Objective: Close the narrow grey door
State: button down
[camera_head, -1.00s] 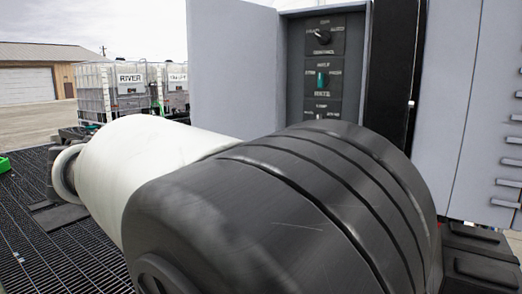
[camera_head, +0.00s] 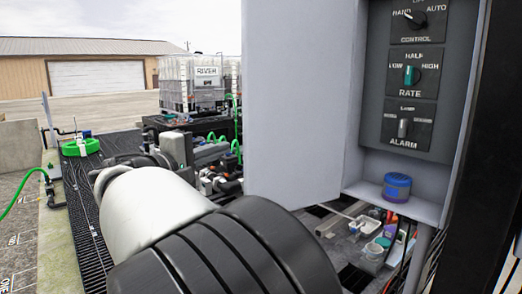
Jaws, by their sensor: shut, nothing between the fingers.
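The narrow grey door (camera_head: 292,100) stands open in the head view, swung out to the left of the grey control cabinet (camera_head: 415,205). Its flat face is upright, and its right edge meets the cabinet's left side. The cabinet is uncovered and shows a dark panel (camera_head: 405,155) with CONTROL, RATE and ALARM knobs. My white and black arm fills the lower middle, with its near part below and in front of the door. I cannot make out my gripper. I cannot tell whether any part of my arm touches the door.
A blue-lidded jar (camera_head: 397,187) stands on the cabinet's floor. Below is a shelf with several small containers (camera_head: 374,250). White RIVER tanks (camera_head: 200,82), pipes and a green hose coil (camera_head: 80,147) stand at left. Dark grating (camera_head: 88,215) runs along the left. A black post edges the right.

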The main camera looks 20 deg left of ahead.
jog(key=d, duration=0.1)
jog(key=w+d, duration=0.1)
jog(key=d, duration=0.1)
jog(key=w+d, duration=0.1)
jog(key=shift+d, duration=0.15)
jog(key=shift+f, duration=0.1)
dwell(0.4)
